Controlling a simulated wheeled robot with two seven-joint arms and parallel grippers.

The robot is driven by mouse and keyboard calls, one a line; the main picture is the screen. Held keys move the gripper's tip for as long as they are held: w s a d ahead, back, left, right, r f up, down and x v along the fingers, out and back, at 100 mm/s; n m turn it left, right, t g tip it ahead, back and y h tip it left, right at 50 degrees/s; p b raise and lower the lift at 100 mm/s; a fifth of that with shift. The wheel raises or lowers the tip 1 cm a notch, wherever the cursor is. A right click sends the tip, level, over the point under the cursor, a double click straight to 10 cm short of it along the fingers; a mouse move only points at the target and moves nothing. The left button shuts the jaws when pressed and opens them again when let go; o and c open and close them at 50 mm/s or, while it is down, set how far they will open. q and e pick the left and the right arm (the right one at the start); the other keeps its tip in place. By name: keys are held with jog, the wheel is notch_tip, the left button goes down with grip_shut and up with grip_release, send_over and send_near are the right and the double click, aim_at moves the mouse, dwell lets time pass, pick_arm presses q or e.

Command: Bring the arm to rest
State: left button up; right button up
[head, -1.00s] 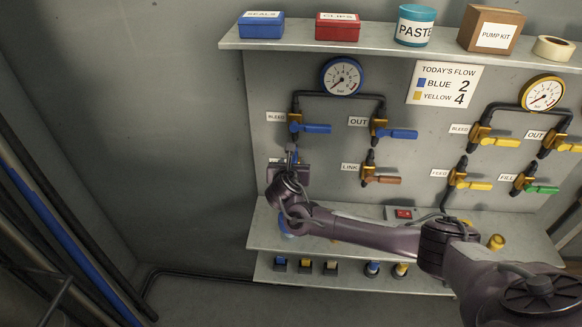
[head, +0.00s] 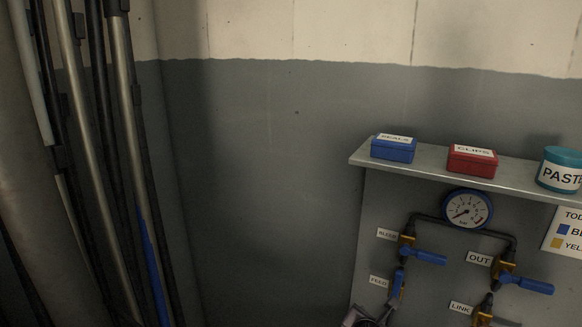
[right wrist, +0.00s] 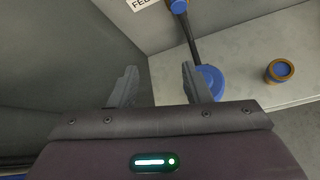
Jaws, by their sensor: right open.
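My right gripper (right wrist: 160,68) is open in the right wrist view. Its two grey fingers are apart, with nothing between them. A black pipe (right wrist: 191,38) comes down beyond the right finger, and a round blue thing (right wrist: 211,80) stands just beside that finger; I cannot tell whether they touch. In the head view only a small purple piece of my right arm (head: 362,319) shows at the bottom edge, below the FEED valve, whose blue handle (head: 397,286) stands nearly upright. My left gripper is in neither view.
The valve board's top shelf holds a blue SEALS box (head: 393,149), a red CLIPS box (head: 472,160) and a teal PASTE tub (head: 560,170). Pipes (head: 130,150) run down the left. A blue-and-brown round piece (right wrist: 280,70) sits on the lower shelf. Bare wall lies between.

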jog(key=s+a+f+m+g+y, duration=0.1)
jog(key=s+a+m+g+y, duration=0.1)
jog(key=s+a+m, duration=0.5)
jog(key=s+a+m+g+y, duration=0.25)
jog(key=s+m, duration=0.25)
jog(key=s, duration=0.4)
jog(key=s+d+r+m+g, duration=0.25)
jog(key=s+d+m, duration=0.35)
jog(key=s+m, duration=0.65)
notch_tip(320, 180, down, 32)
jog(key=s+r+b, duration=0.1)
jog(key=s+b, duration=0.1)
jog(key=s+d+f+g+b, duration=0.1)
jog(key=s+d+f, duration=0.1)
jog(key=s+f, duration=0.8)
jog(key=s+d+f+b, duration=0.1)
jog(key=s+d+f, duration=0.1)
jog(key=s+f, duration=0.8)
jog(key=shift+f+g, duration=0.4)
jog(key=shift+f, duration=0.1)
jog(key=shift+n, duration=0.25)
